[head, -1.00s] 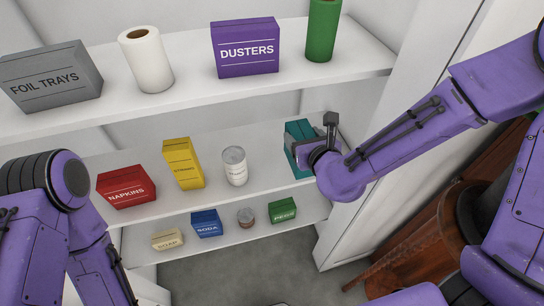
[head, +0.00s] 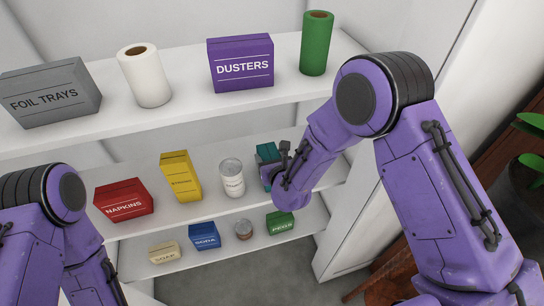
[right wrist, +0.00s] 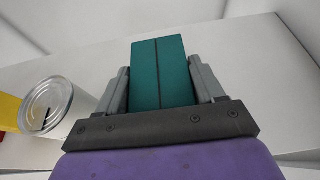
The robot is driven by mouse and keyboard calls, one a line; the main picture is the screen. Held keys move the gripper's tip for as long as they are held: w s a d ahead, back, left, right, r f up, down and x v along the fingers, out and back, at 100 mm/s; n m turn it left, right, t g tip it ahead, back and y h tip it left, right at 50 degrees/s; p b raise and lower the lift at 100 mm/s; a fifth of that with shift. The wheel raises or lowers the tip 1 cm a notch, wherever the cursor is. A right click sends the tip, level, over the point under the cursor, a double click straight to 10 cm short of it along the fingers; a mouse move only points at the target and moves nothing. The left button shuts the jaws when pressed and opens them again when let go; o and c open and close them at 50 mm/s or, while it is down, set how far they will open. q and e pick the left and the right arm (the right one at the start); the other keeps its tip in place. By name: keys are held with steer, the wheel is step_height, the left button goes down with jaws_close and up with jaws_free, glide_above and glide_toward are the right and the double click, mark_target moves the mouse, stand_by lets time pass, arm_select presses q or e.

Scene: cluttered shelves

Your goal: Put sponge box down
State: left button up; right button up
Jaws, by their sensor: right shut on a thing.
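The teal box, which I take for the sponge box (head: 267,153), is at the right part of the middle shelf (head: 326,176). Its label is hidden from me. My right gripper (head: 285,150) is shut on it from the front. In the right wrist view the teal box (right wrist: 160,75) stands between the two grey fingers of my right gripper (right wrist: 163,88). I cannot tell whether its underside touches the shelf. My left arm shows at the left edge, but its gripper is out of view.
A white can (head: 232,178) stands just left of the teal box, with a yellow box (head: 181,177) and a red napkins box (head: 123,200) further left. The upper shelf holds a purple dusters box (head: 240,63). The lower shelf holds a green pegs box (head: 280,222).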

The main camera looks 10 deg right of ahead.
steer(key=shift+d+f, duration=0.1)
steer(key=shift+f, duration=0.05)
steer(key=o, duration=1.1)
steer(key=shift+s+r, duration=0.2)
steer(key=shift+r, duration=0.1)
steer(key=b+v, duration=0.3)
steer(key=v, duration=0.8)
steer(key=shift+s+r, duration=0.2)
steer(key=shift+s, duration=0.1)
